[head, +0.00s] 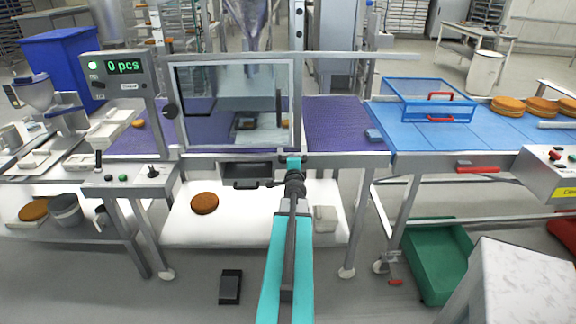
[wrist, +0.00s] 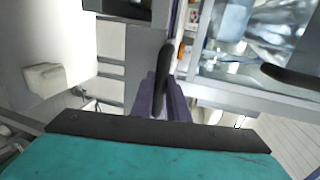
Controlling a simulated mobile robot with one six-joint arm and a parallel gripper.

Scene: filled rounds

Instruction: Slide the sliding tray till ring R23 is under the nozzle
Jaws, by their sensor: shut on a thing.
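My gripper (head: 293,159) is at the front edge of the machine frame, just below the lower right corner of the clear guard. In the wrist view its purple fingers (wrist: 176,103) are shut on an upright black handle (wrist: 166,66). My gripper hides this handle in the head view. I cannot tell from the frames whether it belongs to the sliding tray. A cone-shaped metal hopper (head: 254,20) stands above and behind the guard; the nozzle tip cannot be made out. No ring marked R23 can be read in either view.
The clear guard (head: 233,67) has a dark handle at its right side. A purple belt (head: 345,124) runs behind, with a blue table (head: 458,134) to the right. A white lower shelf (head: 260,215) holds one brown round (head: 204,203). A green crate (head: 437,260) stands on the floor.

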